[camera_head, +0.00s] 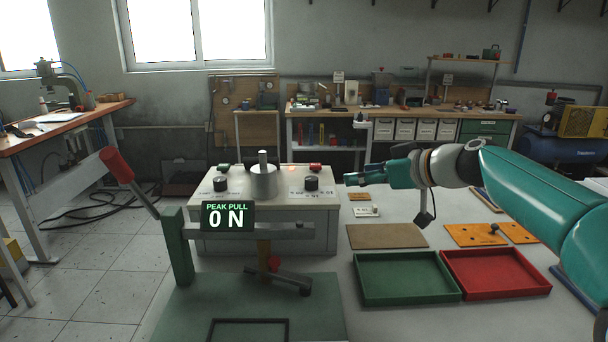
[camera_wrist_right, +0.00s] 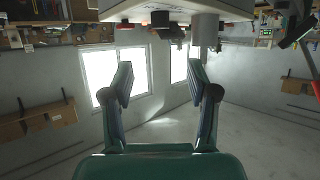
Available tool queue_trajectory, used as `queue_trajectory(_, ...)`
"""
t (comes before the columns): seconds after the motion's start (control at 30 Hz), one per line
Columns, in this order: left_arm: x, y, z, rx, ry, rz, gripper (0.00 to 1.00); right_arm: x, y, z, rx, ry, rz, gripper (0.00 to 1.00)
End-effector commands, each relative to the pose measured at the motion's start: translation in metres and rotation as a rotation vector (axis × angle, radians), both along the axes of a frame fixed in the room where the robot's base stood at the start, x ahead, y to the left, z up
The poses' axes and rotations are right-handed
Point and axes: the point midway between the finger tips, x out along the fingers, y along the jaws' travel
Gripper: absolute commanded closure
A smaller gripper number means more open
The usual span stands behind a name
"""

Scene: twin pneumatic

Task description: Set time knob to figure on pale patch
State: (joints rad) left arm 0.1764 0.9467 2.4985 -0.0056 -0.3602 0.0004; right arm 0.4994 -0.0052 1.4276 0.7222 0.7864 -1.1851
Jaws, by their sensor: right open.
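A pale control box (camera_head: 277,222) stands mid-scene with two dark knobs on its sloped face, a left knob (camera_head: 221,184) and a right knob (camera_head: 312,184), each with small figures around it. I cannot read which one is the time knob, nor where the pointers stand. A small card with a pale patch (camera_head: 366,211) lies on the table right of the box; its figure is too small to read. My right gripper (camera_head: 352,179) is open and empty, just right of the right knob and apart from it. Its fingers also show in the right wrist view (camera_wrist_right: 160,72).
A metal cylinder (camera_head: 264,180) rises between the knobs, near a red button (camera_head: 315,168) and a green one (camera_head: 223,168). A lever press with a display (camera_head: 228,216) reading 0 N stands in front. Green (camera_head: 405,300) and red (camera_head: 497,290) trays lie at right.

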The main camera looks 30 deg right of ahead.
Motion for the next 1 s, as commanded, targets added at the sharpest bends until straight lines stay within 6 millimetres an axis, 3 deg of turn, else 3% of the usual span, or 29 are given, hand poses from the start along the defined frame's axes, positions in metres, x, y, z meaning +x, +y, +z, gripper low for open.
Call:
queue_trajectory(0.27,0.0,0.0,0.009,0.0,0.001,0.0,0.6,0.029,0.004,-0.013,0.002,0.002,-0.004,0.41)
queue_trajectory(0.7,0.0,0.0,0.032,0.0,0.0,0.0,0.6,0.111,0.016,-0.048,0.001,0.003,-0.012,0.41)
queue_trajectory(1.0,0.0,0.0,0.04,0.0,0.0,0.0,0.6,0.141,0.021,-0.062,0.001,0.001,-0.015,0.41)
